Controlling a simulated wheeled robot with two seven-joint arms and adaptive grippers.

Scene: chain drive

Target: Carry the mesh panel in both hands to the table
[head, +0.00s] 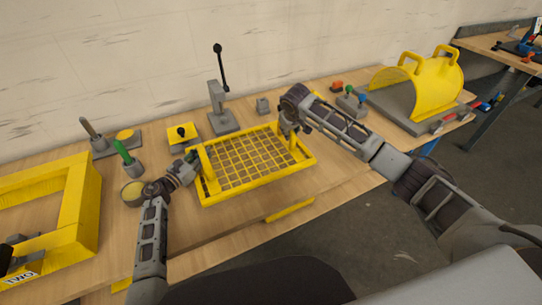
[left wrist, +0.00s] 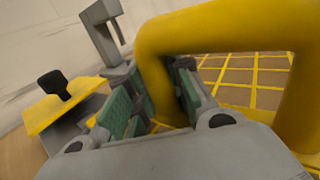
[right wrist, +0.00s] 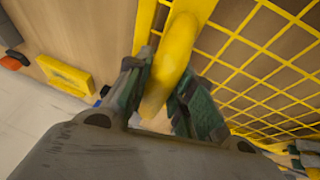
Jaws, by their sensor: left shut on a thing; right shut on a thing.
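The yellow mesh panel (head: 250,158) has a solid frame, an open grid and a raised handle at each end. In the head view it is over the wooden table (head: 215,240), roughly level; I cannot tell whether it touches the top. My left gripper (head: 193,160) is shut on the left handle, which also shows as a thick yellow bar in the left wrist view (left wrist: 160,75). My right gripper (head: 289,125) is shut on the right handle, seen between the fingers in the right wrist view (right wrist: 172,65).
A lever press (head: 220,115) and a yellow block with a black knob (head: 182,133) stand behind the panel. A large yellow frame (head: 85,205) lies at left, beside a round cup (head: 132,192). A curved yellow guard (head: 430,88) stands at back right. Bare wood shows in front.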

